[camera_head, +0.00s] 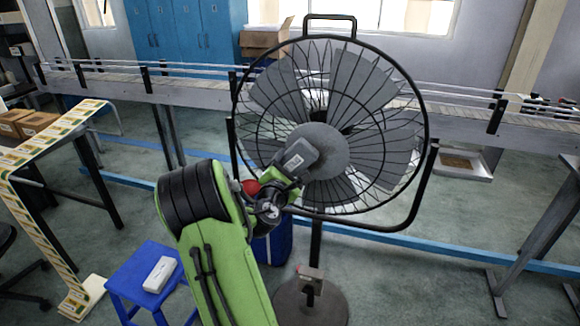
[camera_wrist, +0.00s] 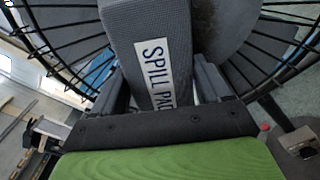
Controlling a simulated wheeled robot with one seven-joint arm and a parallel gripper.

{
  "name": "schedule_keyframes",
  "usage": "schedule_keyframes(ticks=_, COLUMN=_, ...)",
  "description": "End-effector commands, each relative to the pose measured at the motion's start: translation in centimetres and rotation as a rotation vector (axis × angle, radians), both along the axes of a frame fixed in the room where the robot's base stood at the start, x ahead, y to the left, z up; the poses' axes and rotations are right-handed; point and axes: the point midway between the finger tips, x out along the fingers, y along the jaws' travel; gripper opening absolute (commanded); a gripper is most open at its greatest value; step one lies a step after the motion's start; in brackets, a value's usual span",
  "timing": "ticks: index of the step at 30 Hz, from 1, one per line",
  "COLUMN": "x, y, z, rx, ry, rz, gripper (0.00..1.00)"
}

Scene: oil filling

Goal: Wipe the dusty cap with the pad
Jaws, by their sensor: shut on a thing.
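The spill pad is a grey block with a white "SPILL PAD" label; it fills the middle of the wrist view (camera_wrist: 140,30). My gripper (camera_wrist: 163,85) is shut on the pad, with one dark finger on each side of it. In the head view the pad (camera_head: 299,155) is at the front of the fan's centre, held by my gripper (camera_head: 289,176). The round grey cap (camera_head: 335,152) is at the middle of the fan's cage. The pad overlaps the cap's left part; I cannot tell whether they touch.
The black-caged fan (camera_head: 424,150) stands on a round base (camera_head: 312,303). A blue stool (camera_head: 138,272) with a white block (camera_head: 159,274) stands at lower left. A conveyor (camera_head: 190,88) runs behind the fan. Open floor (camera_head: 420,285) lies to the right.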

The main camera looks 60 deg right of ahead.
Motion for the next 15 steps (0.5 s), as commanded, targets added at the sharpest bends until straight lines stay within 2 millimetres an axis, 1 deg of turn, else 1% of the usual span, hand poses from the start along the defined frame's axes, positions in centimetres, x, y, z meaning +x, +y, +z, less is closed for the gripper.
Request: schedule_keyframes(ticks=15, x=0.14, y=-0.83, z=0.13, rx=-0.001, ry=0.0, rz=-0.001, gripper=0.52)
